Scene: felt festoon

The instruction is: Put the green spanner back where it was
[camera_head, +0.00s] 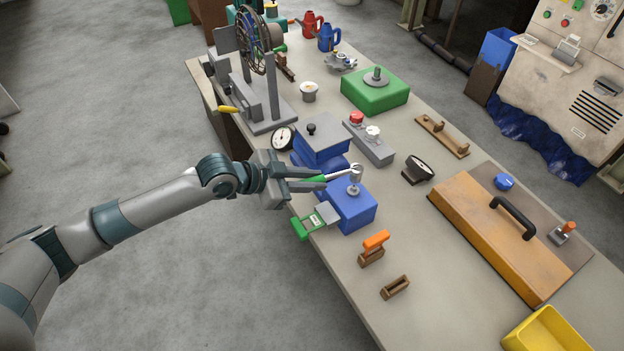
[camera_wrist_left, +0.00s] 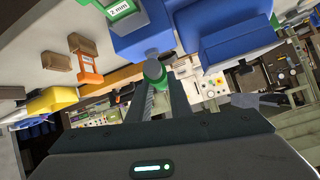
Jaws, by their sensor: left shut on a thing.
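The green spanner has a green handle (camera_head: 313,180) and a grey metal head (camera_head: 355,169). My left gripper (camera_head: 320,179) is shut on the handle, and the spanner points to the right, over the blue block (camera_head: 350,210). Its head appears beside or above the metal bolt (camera_head: 353,190) on top of that block; I cannot tell whether they touch. In the left wrist view the green spanner (camera_wrist_left: 154,71) shows end-on between the fingers. A small empty wooden holder (camera_head: 395,288) stands near the table's front edge. My right gripper is not in view.
A green "2 mm" gauge (camera_head: 308,226) lies left of the blue block. An orange-handled tool (camera_head: 376,240) stands in a wooden holder. A blue machine with a grey top plate (camera_head: 321,135) stands close behind my gripper. A yellow tray (camera_head: 545,330) is at the lower right.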

